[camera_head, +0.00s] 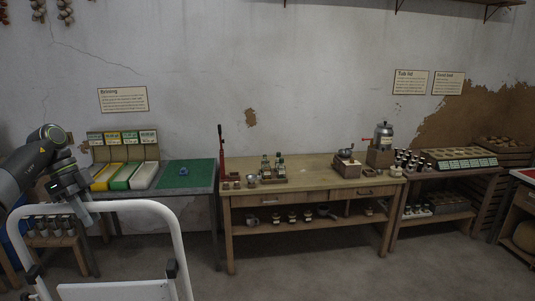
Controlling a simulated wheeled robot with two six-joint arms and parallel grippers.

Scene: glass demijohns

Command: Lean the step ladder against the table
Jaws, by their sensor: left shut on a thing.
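The step ladder (178,236) has a white tubular frame with black joints and a pale step or panel, at the lower left of the head view. Its lower part is cut off by the bottom edge. My left gripper (86,212) reaches in from the left and is shut on the ladder's top rail. The wooden table (318,170) stands against the wall in the middle, with drawers and a lower shelf. A gap of floor shows between ladder and table. My right gripper is out of view.
A side table with a green mat (187,174) and colored bins (121,176) stands behind the ladder. Bottles (272,166) and a grinder (347,166) stand on the wooden table. A shelf unit (436,215) is at right. The floor (330,275) in front is clear.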

